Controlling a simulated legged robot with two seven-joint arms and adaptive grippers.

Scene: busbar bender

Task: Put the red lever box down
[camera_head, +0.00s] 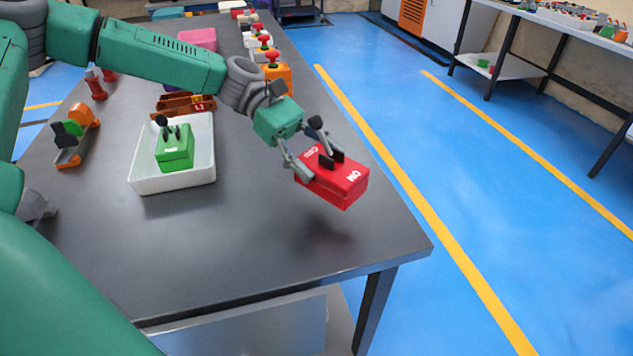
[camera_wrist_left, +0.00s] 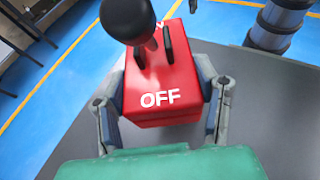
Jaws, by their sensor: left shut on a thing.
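The red lever box (camera_head: 345,186), marked ON and OFF with a black lever on top, is in my left gripper (camera_head: 306,170). The gripper is shut on it, one finger along each side. In the head view the box appears held above the right edge of the grey table (camera_head: 260,245), with a shadow on the tabletop below it. In the left wrist view the red box (camera_wrist_left: 162,88) sits between the two fingers (camera_wrist_left: 162,112), its OFF face toward the camera. My right gripper is not clearly seen.
A white tray (camera_head: 143,185) holding a green lever box (camera_head: 175,153) stands left of my gripper. An orange box with a red button (camera_head: 275,76) and more parts stand behind. The front right tabletop is clear; blue floor (camera_head: 480,180) lies beyond the right edge.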

